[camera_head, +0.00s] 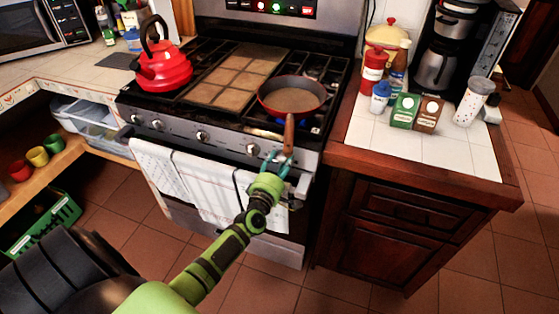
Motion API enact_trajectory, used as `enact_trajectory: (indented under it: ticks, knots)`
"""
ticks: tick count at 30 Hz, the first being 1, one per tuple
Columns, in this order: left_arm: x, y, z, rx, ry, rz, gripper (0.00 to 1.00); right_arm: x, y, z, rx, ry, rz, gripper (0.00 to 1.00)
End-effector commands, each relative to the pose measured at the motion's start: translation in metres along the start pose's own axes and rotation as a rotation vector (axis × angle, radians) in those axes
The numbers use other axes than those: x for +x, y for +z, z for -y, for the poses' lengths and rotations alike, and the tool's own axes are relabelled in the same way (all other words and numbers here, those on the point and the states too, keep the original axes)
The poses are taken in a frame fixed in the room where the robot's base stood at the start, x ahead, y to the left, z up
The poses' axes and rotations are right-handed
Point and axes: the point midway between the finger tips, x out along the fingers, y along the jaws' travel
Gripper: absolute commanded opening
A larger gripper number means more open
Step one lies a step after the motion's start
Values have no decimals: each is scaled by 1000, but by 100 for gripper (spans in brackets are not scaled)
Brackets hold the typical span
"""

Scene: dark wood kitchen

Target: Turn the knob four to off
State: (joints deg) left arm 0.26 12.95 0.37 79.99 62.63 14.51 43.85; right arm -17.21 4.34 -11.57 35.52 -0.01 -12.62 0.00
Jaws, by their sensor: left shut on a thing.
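The stove's front panel (225,141) carries a row of round metal knobs, among them a left one (158,124), a middle one (202,136) and one farther right (252,150). My left gripper (277,160) reaches up to the right part of this panel. Its teal fingers are closed around a knob there, which they mostly hide; I cannot read its setting. A blue flame (304,122) shows under the frying pan (292,97) on the front right burner. My right gripper is not in view.
The pan's brown handle (289,133) sticks out over the panel just above my left gripper. White towels (205,187) hang on the oven door below. A red kettle (161,65) stands at the back left. Jars and boxes stand on the right counter (463,150).

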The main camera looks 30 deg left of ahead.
Motion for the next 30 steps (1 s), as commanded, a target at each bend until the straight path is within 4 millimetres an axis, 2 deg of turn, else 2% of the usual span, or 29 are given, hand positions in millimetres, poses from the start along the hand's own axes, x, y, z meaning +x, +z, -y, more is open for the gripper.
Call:
enact_trajectory:
  ticks: [1, 30]
  knots:
    - [0, 6, 1, 41, -6, 11, 15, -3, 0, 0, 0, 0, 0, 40]
    - [-2, 3, 10, 961, -11, 16, 15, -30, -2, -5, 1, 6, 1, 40]
